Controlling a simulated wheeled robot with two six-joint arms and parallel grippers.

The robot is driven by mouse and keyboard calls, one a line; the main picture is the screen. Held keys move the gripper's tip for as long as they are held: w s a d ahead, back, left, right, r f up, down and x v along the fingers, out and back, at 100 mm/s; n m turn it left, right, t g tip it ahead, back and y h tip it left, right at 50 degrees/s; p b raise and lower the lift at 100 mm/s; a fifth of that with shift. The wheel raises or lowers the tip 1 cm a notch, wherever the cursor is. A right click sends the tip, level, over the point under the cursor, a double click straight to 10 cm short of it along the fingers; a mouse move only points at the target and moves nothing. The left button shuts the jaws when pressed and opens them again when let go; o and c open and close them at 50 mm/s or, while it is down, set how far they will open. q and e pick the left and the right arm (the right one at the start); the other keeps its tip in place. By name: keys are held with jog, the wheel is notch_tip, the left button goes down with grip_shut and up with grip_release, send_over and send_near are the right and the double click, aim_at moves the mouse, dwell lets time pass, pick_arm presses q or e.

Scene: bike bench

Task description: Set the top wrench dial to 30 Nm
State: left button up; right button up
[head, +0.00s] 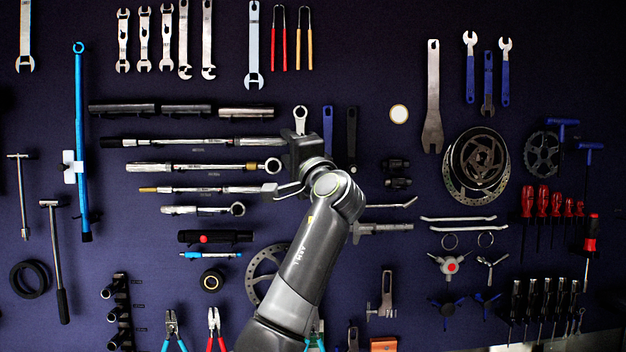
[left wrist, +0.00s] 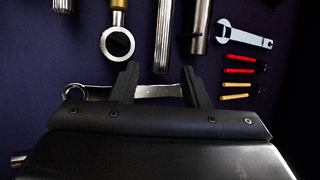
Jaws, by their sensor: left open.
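The top wrench (head: 215,142) hangs level on the dark wall, the highest in a column of wrenches. Its black grip is at the left and its silver shaft runs right to my left gripper (head: 296,150). In the left wrist view its ribbed silver end (left wrist: 163,35) points down towards the gap between the fingers of my left gripper (left wrist: 160,85). The fingers are open and spread to either side of that line, with nothing seen held. I cannot tell contact or depth. The dial reading is too small to make out. My right gripper is not in view.
A second wrench with a round head (head: 270,166) hangs just below; its ring (left wrist: 117,43) is close to one finger. A silver spanner (left wrist: 90,93) lies behind the fingers. Tools crowd the wall around the gripper.

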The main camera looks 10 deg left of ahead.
pick_arm(q)
jog(key=b+v, duration=0.6)
jog(key=v, duration=0.9)
jog(key=shift+s+d+f, duration=0.1)
jog(key=shift+d+f, duration=0.05)
jog(key=shift+f, duration=0.05)
